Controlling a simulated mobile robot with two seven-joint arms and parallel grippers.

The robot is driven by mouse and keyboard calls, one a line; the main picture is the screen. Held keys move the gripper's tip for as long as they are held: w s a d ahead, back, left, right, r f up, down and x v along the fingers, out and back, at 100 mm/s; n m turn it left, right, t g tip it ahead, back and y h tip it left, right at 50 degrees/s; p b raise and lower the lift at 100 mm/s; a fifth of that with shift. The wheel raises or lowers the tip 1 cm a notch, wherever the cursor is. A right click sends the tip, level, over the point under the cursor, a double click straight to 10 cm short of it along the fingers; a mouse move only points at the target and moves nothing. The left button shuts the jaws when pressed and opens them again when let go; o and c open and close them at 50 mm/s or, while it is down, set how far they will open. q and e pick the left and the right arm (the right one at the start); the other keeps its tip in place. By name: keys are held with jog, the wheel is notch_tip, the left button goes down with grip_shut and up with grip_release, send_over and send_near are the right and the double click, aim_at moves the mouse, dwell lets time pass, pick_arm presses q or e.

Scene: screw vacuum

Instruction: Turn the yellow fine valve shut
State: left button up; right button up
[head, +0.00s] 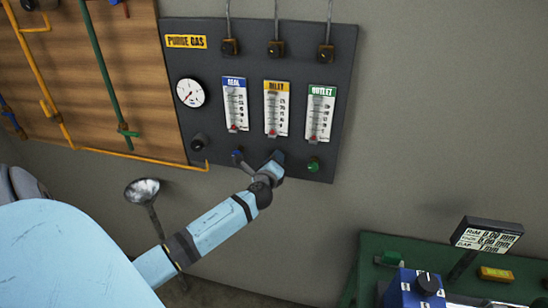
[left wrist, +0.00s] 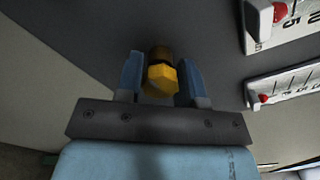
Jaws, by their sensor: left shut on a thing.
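The yellow fine valve (left wrist: 162,78) shows in the left wrist view as a small faceted yellow knob on the dark panel. My left gripper (left wrist: 162,82) has its two blue fingers around it, one on each side, and is shut on it. In the head view my left gripper (head: 276,158) is at the lower edge of the panel, below the yellow-labelled flow meter (head: 276,108). There it hides the yellow valve. How far the valve is turned cannot be told. My right gripper is in neither view.
On the dark purge gas panel (head: 335,60), a blue valve (head: 237,155) sits close left of the gripper and a green valve (head: 313,164) to its right. A round gauge (head: 191,92) is at left. A green bench (head: 372,250) stands at lower right.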

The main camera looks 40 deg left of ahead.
pick_arm(q)
jog(key=shift+m, duration=0.5)
jog(key=o, duration=0.9)
jog(key=b+v, duration=0.2)
jog(key=v, duration=1.1)
jog(key=shift+s+d, duration=0.15)
jog(key=shift+s, duration=0.2)
